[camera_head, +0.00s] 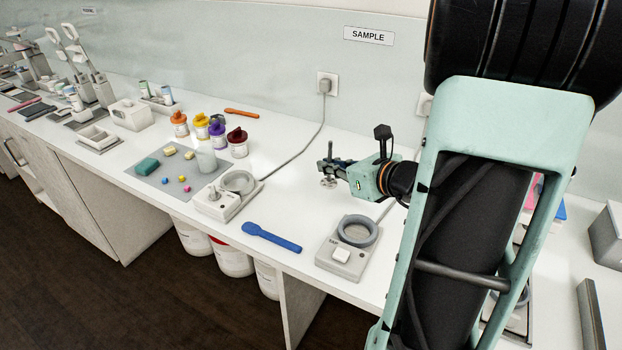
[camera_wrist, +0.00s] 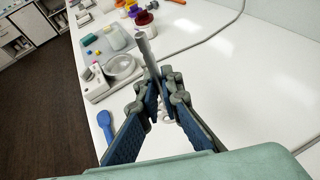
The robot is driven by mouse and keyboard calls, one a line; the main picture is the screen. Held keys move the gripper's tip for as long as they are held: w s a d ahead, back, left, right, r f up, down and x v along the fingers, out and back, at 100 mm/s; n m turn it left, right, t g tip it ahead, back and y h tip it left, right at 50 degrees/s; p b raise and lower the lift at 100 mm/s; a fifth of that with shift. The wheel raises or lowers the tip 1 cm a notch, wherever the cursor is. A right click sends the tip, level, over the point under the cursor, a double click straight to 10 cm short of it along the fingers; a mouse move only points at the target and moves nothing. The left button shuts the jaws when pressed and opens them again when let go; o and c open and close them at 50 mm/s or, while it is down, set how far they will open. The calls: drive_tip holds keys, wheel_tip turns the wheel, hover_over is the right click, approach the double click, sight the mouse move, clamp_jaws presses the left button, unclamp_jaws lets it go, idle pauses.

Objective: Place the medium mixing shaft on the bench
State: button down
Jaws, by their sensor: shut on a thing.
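My gripper (camera_head: 335,167) is shut on the medium mixing shaft (camera_head: 329,181), a thin grey metal rod. In the head view it hangs roughly upright, with a wider round end low down. In the wrist view the rod (camera_wrist: 147,50) rises between the fingertips (camera_wrist: 164,88) of my gripper and leans a little. The white bench (camera_head: 287,205) lies beneath; the shaft appears to be just above or at its surface, and I cannot tell whether it touches. The fingers hide part of the rod.
A grey device with a ring (camera_head: 350,245) stands in front, and a blue spatula (camera_head: 271,238) lies left of it. A hotplate-like device (camera_head: 228,195) with a cable is further left. Lidded jars (camera_head: 217,133) stand behind. The bench around the shaft is clear.

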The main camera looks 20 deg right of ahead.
drive_tip(key=w+f, duration=0.2)
drive_tip(key=w, duration=0.1)
drive_tip(key=w+d+f, duration=0.1)
drive_tip(key=w+f, duration=0.4)
drive_tip(key=w, duration=0.1)
drive_tip(key=shift+w+d+f, duration=0.2)
drive_tip(key=shift+d+f, duration=0.05)
drive_tip(key=shift+d, duration=0.15)
drive_tip(key=shift+w+f, duration=0.3)
drive_tip(key=shift+f, duration=0.1)
drive_tip(key=shift+d+f, duration=0.1)
drive_tip(key=shift+f, duration=1.4)
drive_tip(key=shift+f, duration=0.1)
drive_tip(key=shift+f, duration=0.15)
drive_tip(key=c, duration=2.1)
unclamp_jaws()
drive_tip(key=shift+r, duration=0.2)
